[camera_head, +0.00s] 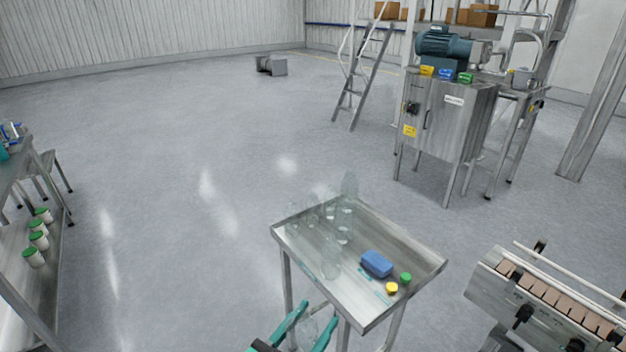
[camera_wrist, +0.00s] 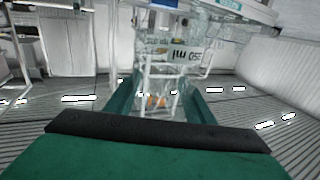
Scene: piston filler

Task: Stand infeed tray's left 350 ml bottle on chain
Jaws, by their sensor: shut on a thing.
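My gripper (camera_head: 317,318), with teal fingers, is at the bottom of the head view, in front of the infeed tray's near left side. It is shut on a clear bottle (camera_head: 308,330). In the wrist view the see-through bottle (camera_wrist: 172,75) stands between the fingers, its "350 ml" print upside down. The steel infeed tray (camera_head: 370,310) carries several clear bottles (camera_head: 342,225) on its left and back part. The chain (camera_head: 560,295) of brown slats runs along the conveyor at the lower right. No bottle shows on its visible part.
A rail (camera_head: 570,272) runs along the conveyor's far side. A bench (camera_head: 25,250) with green-capped jars is at left. Open floor lies behind the tray.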

